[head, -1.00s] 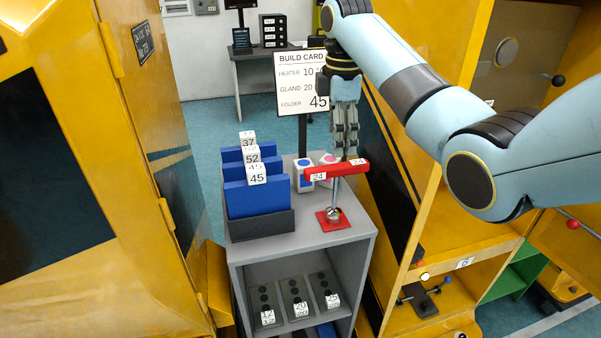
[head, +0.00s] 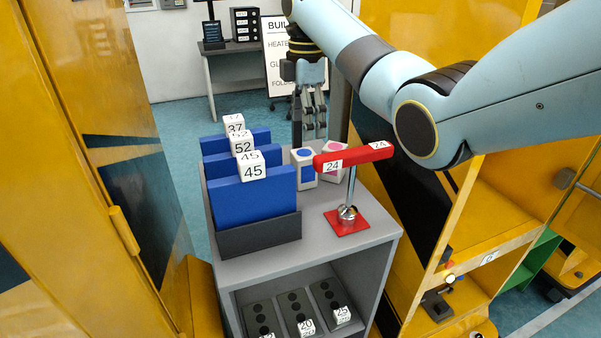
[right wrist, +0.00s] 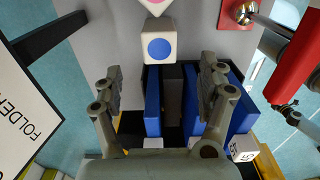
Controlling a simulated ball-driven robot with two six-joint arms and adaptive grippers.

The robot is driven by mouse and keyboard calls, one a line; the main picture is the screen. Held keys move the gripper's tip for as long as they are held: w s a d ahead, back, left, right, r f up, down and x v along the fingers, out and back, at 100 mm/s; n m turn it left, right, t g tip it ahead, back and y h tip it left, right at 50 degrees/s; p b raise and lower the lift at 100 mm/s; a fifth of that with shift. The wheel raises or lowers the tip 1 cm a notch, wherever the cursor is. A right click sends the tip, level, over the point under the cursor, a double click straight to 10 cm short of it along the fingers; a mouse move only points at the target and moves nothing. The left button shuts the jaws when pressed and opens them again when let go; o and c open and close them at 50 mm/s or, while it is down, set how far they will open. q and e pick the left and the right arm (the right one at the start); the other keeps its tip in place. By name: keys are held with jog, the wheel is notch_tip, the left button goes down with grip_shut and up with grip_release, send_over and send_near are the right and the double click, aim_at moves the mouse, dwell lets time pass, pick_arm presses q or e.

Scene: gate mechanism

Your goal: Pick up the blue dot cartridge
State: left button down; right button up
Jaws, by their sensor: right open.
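The blue dot cartridge (head: 304,167) is a white block with a blue dot on top, standing on the grey cabinet top between the blue folders and the red handle. In the right wrist view the cartridge (right wrist: 159,48) shows its blue dot just beyond the fingertips, roughly centred between them. My right gripper (head: 311,130) points down behind and above the cartridge. In the right wrist view its fingers (right wrist: 160,82) are spread, with nothing between them. My left gripper is not in view.
A pink dot cartridge (head: 335,160) stands close beside the blue one. The red T-handle (head: 352,156) marked 24 rises to the right. Blue folders (head: 255,200) numbered 37, 52 and 45 stand in a dark holder at left. A build card (head: 280,60) stands behind.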

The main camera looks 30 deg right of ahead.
aim_at(304, 153)
notch_tip(304, 153, down, 9)
jog(key=shift+f, duration=0.1)
jog(key=c, duration=1.4)
jog(key=shift+o, duration=0.2)
